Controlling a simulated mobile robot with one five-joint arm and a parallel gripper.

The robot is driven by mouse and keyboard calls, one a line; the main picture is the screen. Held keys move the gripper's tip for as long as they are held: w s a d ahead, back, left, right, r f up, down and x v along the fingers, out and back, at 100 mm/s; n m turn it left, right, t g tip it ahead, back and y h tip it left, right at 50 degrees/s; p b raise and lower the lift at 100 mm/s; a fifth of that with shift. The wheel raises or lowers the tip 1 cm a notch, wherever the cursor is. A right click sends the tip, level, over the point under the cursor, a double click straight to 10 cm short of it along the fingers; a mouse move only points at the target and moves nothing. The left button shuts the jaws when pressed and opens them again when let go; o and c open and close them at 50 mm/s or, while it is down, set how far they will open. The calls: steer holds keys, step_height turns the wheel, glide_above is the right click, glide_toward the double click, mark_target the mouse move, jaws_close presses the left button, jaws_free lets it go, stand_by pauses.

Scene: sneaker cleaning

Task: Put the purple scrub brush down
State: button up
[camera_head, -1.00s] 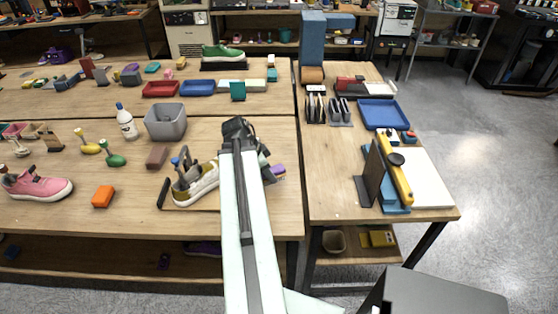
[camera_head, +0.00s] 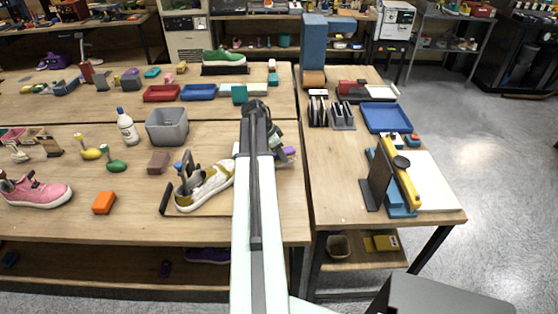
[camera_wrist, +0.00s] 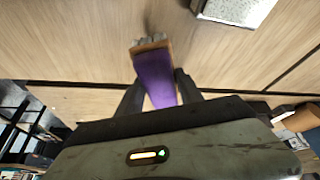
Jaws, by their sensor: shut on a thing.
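The purple scrub brush (camera_wrist: 155,77) is held between the fingers of my gripper (camera_wrist: 158,88) in the wrist view. Its wooden end and grey bristles (camera_wrist: 150,41) stick out beyond the fingers, over bare wooden table. In the head view, a purple bit of the brush (camera_head: 288,151) shows just right of my arm, above the right part of the workbench (camera_head: 290,208). My arm hides most of the gripper there. I cannot tell whether the brush touches the table.
A white sneaker (camera_head: 212,186) sits on the bench left of my arm. A grey bin (camera_head: 167,127), a brown block (camera_head: 158,162) and an orange block (camera_head: 104,201) lie further left. A side table (camera_head: 335,190) with a blue tray (camera_head: 385,117) stands to the right.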

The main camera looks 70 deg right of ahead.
mark_target(280, 160)
step_height(280, 160, down, 4)
steer(key=b, duration=0.3)
steer(key=shift+s+b, duration=0.15)
steer(key=shift+b, duration=0.15)
steer(key=shift+w+a+r, duration=0.1)
steer(key=shift+w+r, duration=0.15)
steer(key=shift+r, duration=0.05)
steer(key=shift+f, duration=0.2)
steer(key=o, duration=1.2)
steer(key=shift+s, duration=0.1)
steer(key=shift+r, duration=0.1)
steer(key=shift+r+p, duration=0.5)
steer(key=shift+p, duration=0.15)
steer(key=p+v, duration=1)
steer(key=v, duration=0.1)
steer(key=shift+w+a+r, duration=0.1)
steer(key=shift+w+r, duration=0.1)
steer(key=shift+f, duration=0.1)
